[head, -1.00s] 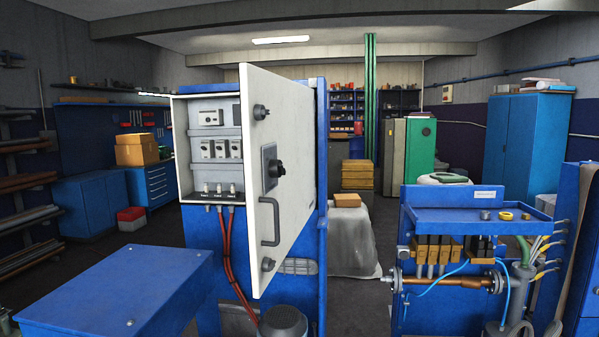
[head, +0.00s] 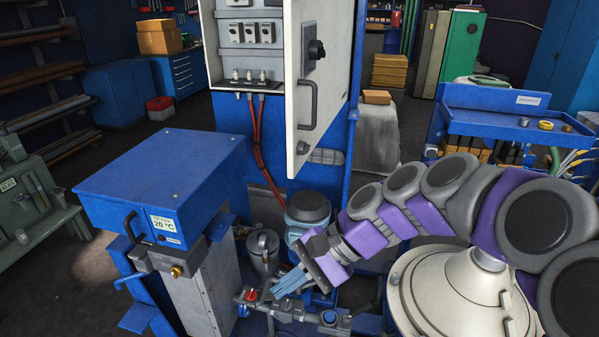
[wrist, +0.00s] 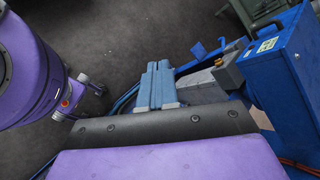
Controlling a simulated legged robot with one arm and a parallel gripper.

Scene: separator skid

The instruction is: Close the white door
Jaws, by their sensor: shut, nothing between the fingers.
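The white door (head: 335,60) stands swung open on the electrical cabinet (head: 248,70), showing its outer face with a dark grey handle (head: 307,105) and a black knob (head: 317,49). In the wrist view my gripper (wrist: 158,68) points away from the door, over the floor beside the blue box. The door does not show in the wrist view.
A blue box with a temperature label (head: 165,185) stands left of my gripper. A valve with a red handle (head: 252,295) and a rounded motor (head: 307,207) are close to my gripper. A blue bench (head: 500,120) stands at the right.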

